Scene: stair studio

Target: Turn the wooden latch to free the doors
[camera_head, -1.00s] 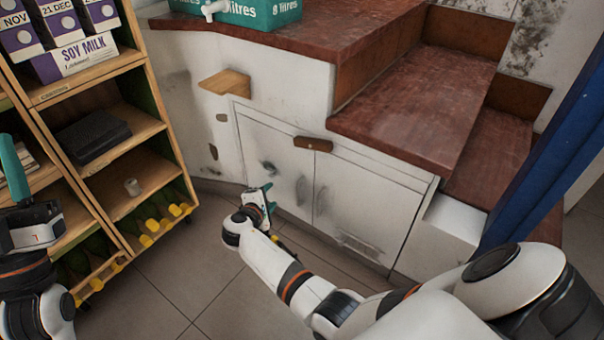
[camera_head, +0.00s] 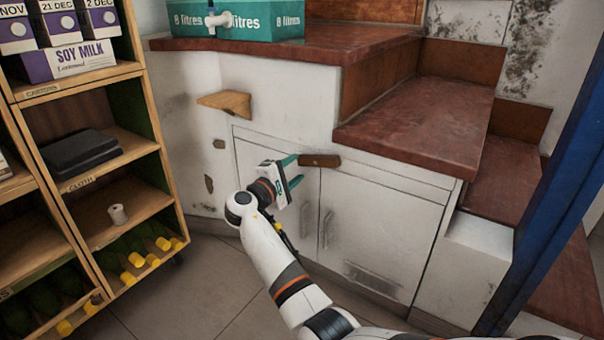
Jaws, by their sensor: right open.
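The wooden latch (camera_head: 321,160) is a small brown bar. It lies level across the top of the seam between two white cupboard doors, the left door (camera_head: 262,152) and the right door (camera_head: 378,225). My right gripper (camera_head: 297,171) is at the latch's left end, with its teal fingers apart. The upper finger reaches close to the latch's left end; I cannot tell whether it touches. The gripper and wrist hide part of the left door. My left gripper is out of view.
Red-brown stair treads (camera_head: 420,110) overhang the cupboard at the right. A wooden wedge (camera_head: 226,103) sticks out of the wall at the upper left. A wooden shelf unit (camera_head: 150,135) stands at the left, and a blue post (camera_head: 545,190) at the right. The tiled floor (camera_head: 215,285) is clear.

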